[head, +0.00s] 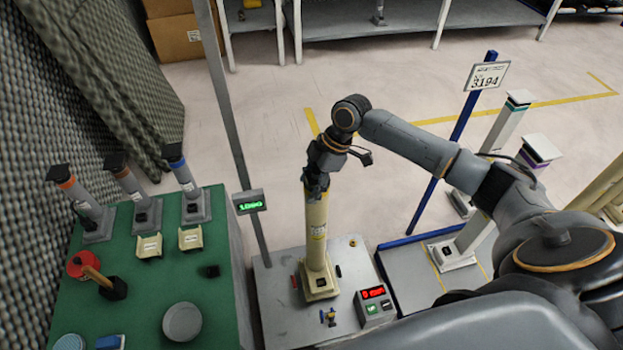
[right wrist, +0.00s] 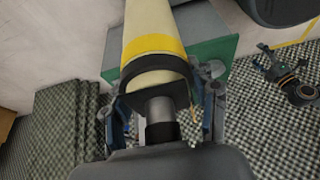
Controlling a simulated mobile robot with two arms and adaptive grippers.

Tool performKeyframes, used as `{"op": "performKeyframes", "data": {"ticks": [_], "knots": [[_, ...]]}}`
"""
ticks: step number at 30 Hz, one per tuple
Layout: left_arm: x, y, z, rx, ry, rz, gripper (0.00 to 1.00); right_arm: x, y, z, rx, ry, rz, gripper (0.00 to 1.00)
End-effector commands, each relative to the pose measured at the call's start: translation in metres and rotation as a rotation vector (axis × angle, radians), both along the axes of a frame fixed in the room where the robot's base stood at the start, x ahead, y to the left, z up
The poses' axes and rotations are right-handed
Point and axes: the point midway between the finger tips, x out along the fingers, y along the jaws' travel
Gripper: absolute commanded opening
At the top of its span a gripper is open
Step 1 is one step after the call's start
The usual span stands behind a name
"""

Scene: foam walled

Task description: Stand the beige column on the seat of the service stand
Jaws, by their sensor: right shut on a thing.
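The beige column (head: 316,228) is upright, with its square foot (head: 320,284) over the grey top of the service stand (head: 275,322). I cannot tell whether the foot touches, and it hides the seat beneath. My right gripper (head: 316,184) is shut on the column's top end. In the right wrist view the column (right wrist: 151,32) shows a yellow band and a dark collar, with the right gripper's fingers (right wrist: 163,112) on both sides. What appears to be my left gripper (right wrist: 284,75) is at the right of that view, its jaws unclear.
A red-lit display box (head: 374,306) stands close right of the column's foot. Small parts lie on the stand top. A green table (head: 140,285) with several grey posts and tools is at left. A blue-edged platform (head: 408,268) with more columns is at right.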

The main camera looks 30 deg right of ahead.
Motion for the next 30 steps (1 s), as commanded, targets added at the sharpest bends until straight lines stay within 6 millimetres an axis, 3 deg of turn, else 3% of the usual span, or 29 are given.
{"op": "performKeyframes", "data": {"ticks": [11, 19, 20, 21, 23, 30], "knots": [[0.010, -0.001, 0.024, -0.001, -0.015, 0.003, 0.86, 0.002, 0.001, -0.035, 0.003, -0.005, -0.001, 0.00], [0.010, -0.001, 0.028, -0.001, -0.014, 0.003, 0.86, 0.002, 0.001, -0.037, 0.003, -0.009, 0.000, 0.00], [0.010, -0.001, 0.027, -0.001, -0.014, 0.003, 0.86, 0.000, 0.000, -0.041, -0.001, -0.003, 0.001, 0.60], [0.010, -0.001, 0.027, -0.001, -0.014, 0.003, 0.86, 0.000, 0.000, -0.041, -0.001, -0.003, 0.001, 0.68], [0.010, -0.001, 0.027, -0.001, -0.014, 0.003, 0.86, 0.000, 0.000, -0.041, -0.001, -0.003, 0.001, 0.80], [0.010, -0.001, 0.027, -0.001, -0.014, 0.003, 0.86, 0.000, 0.000, -0.040, 0.000, -0.001, 0.001, 0.81]]}}
